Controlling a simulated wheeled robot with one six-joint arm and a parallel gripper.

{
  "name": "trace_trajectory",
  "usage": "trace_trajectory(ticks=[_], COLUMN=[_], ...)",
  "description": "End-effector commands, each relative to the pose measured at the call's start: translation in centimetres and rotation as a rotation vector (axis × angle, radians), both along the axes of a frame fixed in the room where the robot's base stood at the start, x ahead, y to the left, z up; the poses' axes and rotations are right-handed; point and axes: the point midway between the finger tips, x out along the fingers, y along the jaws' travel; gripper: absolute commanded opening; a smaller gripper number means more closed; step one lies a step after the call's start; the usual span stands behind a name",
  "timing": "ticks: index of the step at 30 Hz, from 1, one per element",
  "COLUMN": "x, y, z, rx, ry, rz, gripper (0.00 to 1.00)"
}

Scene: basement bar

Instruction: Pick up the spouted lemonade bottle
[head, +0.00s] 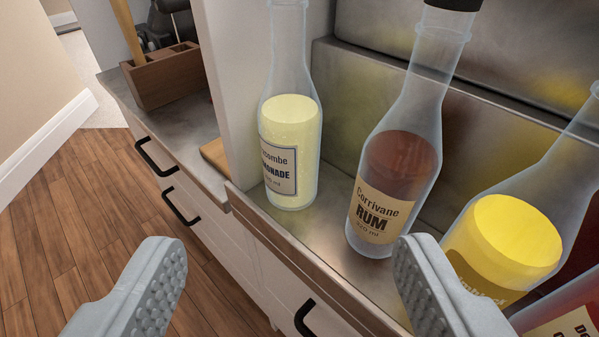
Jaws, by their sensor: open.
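The lemonade bottle (290,150) stands upright on the metal counter near its left end, beside a white upright panel. It is clear glass with pale yellow liquid and a label partly reading "LEMONADE". Its top is cut off by the upper edge, so a spout cannot be seen. My gripper (290,270) is open and empty, its two grey fingers apart at the bottom of the view. It is nearer to me than the bottle and touches nothing that I can see.
A rum bottle (395,180) stands just right of the lemonade, with a yellow bottle (510,245) and a red bottle (565,318) farther right. The white panel (235,80) is close on the left. A wooden caddy (170,75) sits beyond it. Drawer handles (305,318) project below the counter.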

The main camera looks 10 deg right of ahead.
Motion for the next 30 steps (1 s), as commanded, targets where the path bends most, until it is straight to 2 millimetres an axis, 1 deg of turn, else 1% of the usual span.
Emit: trace_trajectory(ticks=[4,8,24,30], x=[0.7,2.1,9.3,11.3], y=[-0.1,-0.3,-1.4,-1.7], z=[-0.6,-1.1,-3.3,-3.9], rx=[-0.003,-0.002,-0.002,-0.002], ry=[0.003,0.003,0.003,0.003], rz=[-0.005,-0.005,-0.004,-0.004], gripper=[0.65,0.65,0.65,0.65])
